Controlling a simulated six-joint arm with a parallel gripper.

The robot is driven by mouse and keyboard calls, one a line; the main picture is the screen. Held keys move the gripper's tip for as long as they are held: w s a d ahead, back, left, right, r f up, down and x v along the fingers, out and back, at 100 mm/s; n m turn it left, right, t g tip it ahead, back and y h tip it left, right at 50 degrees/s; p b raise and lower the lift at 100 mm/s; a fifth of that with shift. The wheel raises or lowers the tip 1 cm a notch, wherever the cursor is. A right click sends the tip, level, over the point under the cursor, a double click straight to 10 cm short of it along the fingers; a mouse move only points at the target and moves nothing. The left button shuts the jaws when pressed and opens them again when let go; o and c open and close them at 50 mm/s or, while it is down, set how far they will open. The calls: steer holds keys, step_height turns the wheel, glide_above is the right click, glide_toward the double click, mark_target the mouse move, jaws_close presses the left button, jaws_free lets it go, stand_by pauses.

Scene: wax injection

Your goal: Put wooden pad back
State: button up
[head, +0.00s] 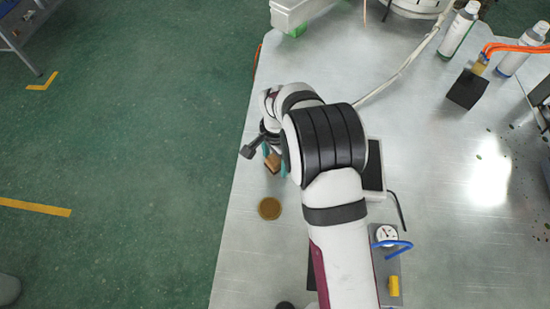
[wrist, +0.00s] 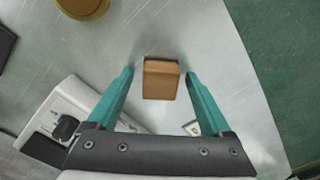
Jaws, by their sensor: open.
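The wooden pad (wrist: 161,79) is a small brown block on the metal table, between and a little beyond the fingertips in the wrist view. It also shows in the head view (head: 273,162), partly hidden by my arm. My gripper (wrist: 158,73) has two teal fingers spread apart, one on each side of the pad, with a gap on both sides. In the head view my gripper (head: 272,153) is mostly hidden under the arm. Whether the pad rests flat cannot be told.
A round brown disc (head: 269,208) lies on the metal table (head: 245,250). A white device (wrist: 65,115) is left of the gripper. A gauge (head: 386,236) with blue tubing is at the lower right. Bottles (head: 458,30) and a black block (head: 467,89) stand at the upper right. The table's left edge is near.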

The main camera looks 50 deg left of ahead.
mark_target(275, 159)
step_height(275, 159, up, 12)
steer(key=w+d+r+m, duration=0.1)
steer(key=w+d+r, duration=0.25)
steer(key=d, duration=0.55)
steer(key=w+d+r+m, duration=0.1)
steer(key=w+d+r, duration=0.1)
steer(key=d+r, duration=0.5)
steer(key=s+d+m, duration=0.1)
steer(key=s+d, duration=0.2)
steer(key=d, duration=1)
steer(key=s+d+f+m+y, duration=0.1)
steer(key=s+d+m, duration=0.1)
steer(key=s+d, duration=0.8)
steer(key=shift+s+f+m+y, duration=0.15)
steer(key=shift+s+m+y, duration=0.15)
steer(key=shift+s, duration=0.4)
